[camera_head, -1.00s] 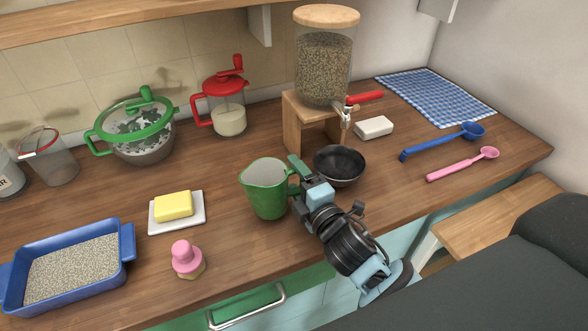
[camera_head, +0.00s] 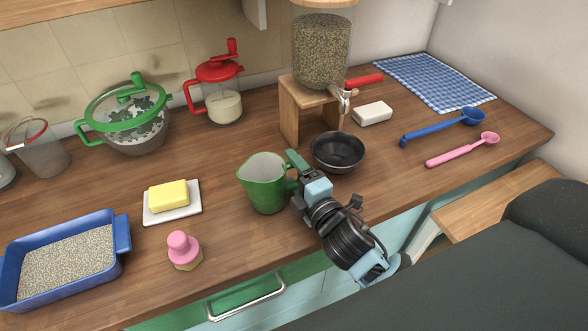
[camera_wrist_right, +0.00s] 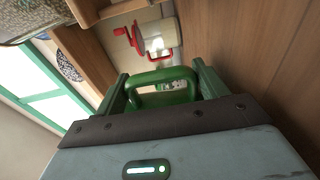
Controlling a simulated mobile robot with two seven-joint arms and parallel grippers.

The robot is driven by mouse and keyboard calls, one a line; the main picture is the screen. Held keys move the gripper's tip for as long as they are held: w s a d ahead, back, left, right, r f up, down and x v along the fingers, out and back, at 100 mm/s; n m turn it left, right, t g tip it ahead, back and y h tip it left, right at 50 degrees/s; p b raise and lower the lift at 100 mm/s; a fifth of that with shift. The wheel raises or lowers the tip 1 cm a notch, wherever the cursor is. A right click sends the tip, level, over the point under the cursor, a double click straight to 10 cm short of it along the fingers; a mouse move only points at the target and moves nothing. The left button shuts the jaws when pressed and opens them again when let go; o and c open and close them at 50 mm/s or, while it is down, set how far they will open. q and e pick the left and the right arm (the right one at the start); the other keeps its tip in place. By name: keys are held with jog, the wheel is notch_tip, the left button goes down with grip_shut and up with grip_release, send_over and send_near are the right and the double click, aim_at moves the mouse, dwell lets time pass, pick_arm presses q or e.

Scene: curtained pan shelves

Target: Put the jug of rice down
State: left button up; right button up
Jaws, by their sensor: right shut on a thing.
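A green jug (camera_head: 262,184) is upright over the front of the wooden counter, left of the black bowl. Its inside looks green, and I see no rice in it from here. My right gripper (camera_head: 296,177) is shut on the jug's handle, at the jug's right side. In the right wrist view, the green handle (camera_wrist_right: 163,84) lies between my fingers. Whether the jug's base touches the counter or is slightly above it, I cannot tell. My left gripper is not in view.
A black bowl (camera_head: 338,151) stands right of the jug, before the grain dispenser (camera_head: 321,50). Bare counter lies between the stamp and jug.

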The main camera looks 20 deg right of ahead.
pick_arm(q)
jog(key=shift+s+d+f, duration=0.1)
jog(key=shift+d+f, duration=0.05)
pick_arm(e)
jog(key=shift+f, duration=0.25)
dwell(0.4)
jog(key=o, duration=1.5)
jog(key=shift+f, duration=0.1)
jog(key=shift+s+f, duration=0.1)
jog(key=shift+f, duration=0.1)
jog(key=shift+s+f, duration=0.15)
jog(key=shift+s, duration=0.4)
jog(key=s, duration=0.2)
jog(key=s+b, duration=0.1)
jog(key=s, duration=0.3)
jog(key=shift+d, duration=0.4)
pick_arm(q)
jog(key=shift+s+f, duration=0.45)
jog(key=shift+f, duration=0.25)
pick_arm(e)
jog(key=shift+s+r, duration=0.25)
jog(key=shift+s, duration=0.05)
jog(key=shift+r, duration=0.35)
grip_shut()
